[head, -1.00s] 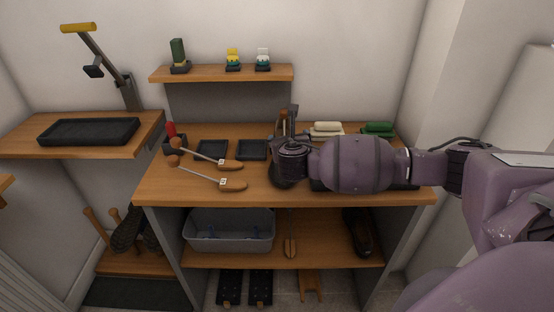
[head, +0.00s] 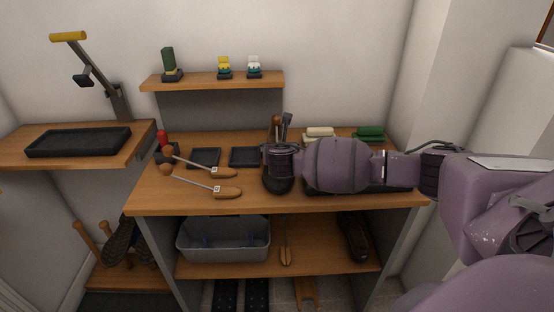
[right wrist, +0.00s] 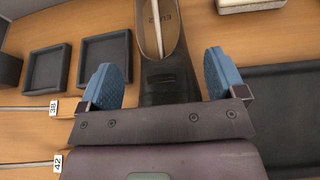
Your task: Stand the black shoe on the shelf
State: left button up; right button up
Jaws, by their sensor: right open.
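The black shoe (head: 278,183) stands on the bench top, partly hidden in the head view by my right gripper (head: 279,158). In the right wrist view the shoe (right wrist: 168,88) lies between the two blue fingertips of my right gripper (right wrist: 162,80). The fingers are open, with a gap on each side of the shoe. The shoe's opening shows a pale lining and a thin rod. The lower shelf (head: 320,259) is under the bench top, with another dark shoe (head: 354,238) at its right. My left gripper is not in view.
On the lower shelf are a grey bin (head: 223,240) and a wooden-ended tool (head: 286,250), with some bare wood between things. Two shoe trees (head: 212,187) and small black trays (head: 204,158) lie left of the shoe. A black mat (right wrist: 283,105) lies to its right.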

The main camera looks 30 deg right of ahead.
jog(key=x, duration=0.4)
jog(key=shift+b, duration=0.4)
jog(key=shift+r, duration=0.1)
grip_shut()
jog(key=shift+a+r, duration=0.1)
jog(key=shift+r, duration=0.2)
notch_tip(320, 180, up, 6)
jog(key=p, duration=0.1)
jog(key=s+a+p, duration=0.1)
jog(key=s+a, duration=0.4)
jog(key=s, duration=0.3)
jog(key=s+a+p, duration=0.1)
jog(key=s+a, duration=0.4)
jog(key=s, duration=0.4)
jog(key=shift+a+r, duration=0.2)
jog(key=shift+a, duration=0.1)
